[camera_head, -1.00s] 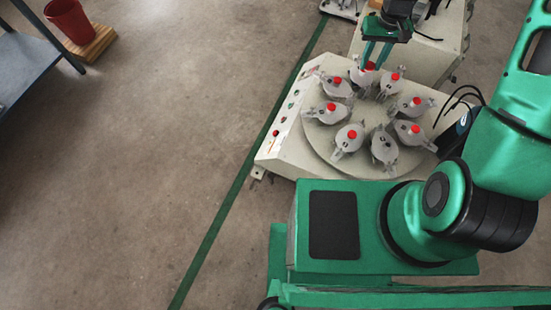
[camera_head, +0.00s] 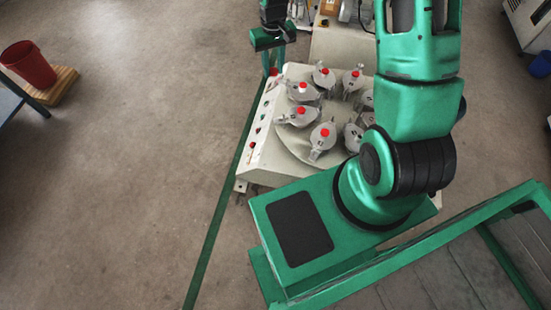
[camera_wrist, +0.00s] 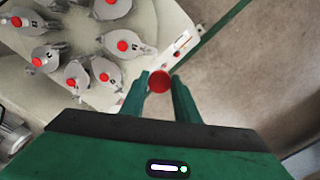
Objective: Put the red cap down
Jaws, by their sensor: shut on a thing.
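My gripper (camera_wrist: 159,86) is shut on the red cap (camera_wrist: 159,81), which sits between the green fingertips in the wrist view. In the head view my gripper (camera_head: 271,66) is high in the picture, at the far left end of the machine, and the cap (camera_head: 273,71) shows only as a small red spot. The cap is held in the air beside the control-panel edge of the machine (camera_head: 256,140), off the round turntable (camera_head: 285,140). The height of the cap above what lies below it is hard to tell.
Several grey metal pots with red caps, such as one pot (camera_head: 322,138), stand in a ring on the turntable. A red bucket (camera_head: 28,65) stands on a wooden pallet (camera_head: 62,86) at left.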

